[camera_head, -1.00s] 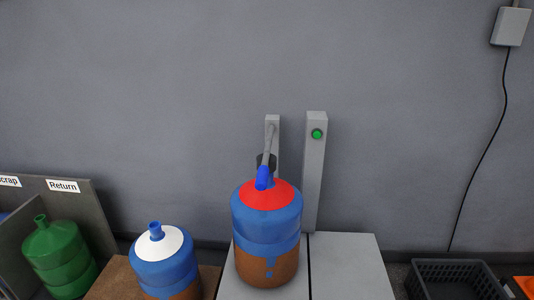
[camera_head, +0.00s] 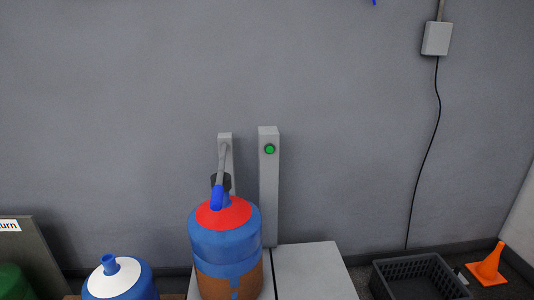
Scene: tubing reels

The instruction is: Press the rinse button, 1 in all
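The rinse button is a round green button (camera_head: 270,149) near the top of a grey post (camera_head: 268,190) in the head view. A blue bottle with a red top (camera_head: 225,245) stands upright on a light grey platform (camera_head: 310,272), left of the post. A grey spout arm (camera_head: 223,150) with a dark collar and a blue tip reaches down to the bottle's neck; whether it touches the neck I cannot tell. Neither of my grippers is in view.
A blue bottle with a white top (camera_head: 118,278) stands at the lower left. A grey panel with a cut-off label (camera_head: 25,255) and part of a green bottle (camera_head: 12,282) are further left. A black crate (camera_head: 415,275) and an orange cone (camera_head: 488,266) are at the lower right.

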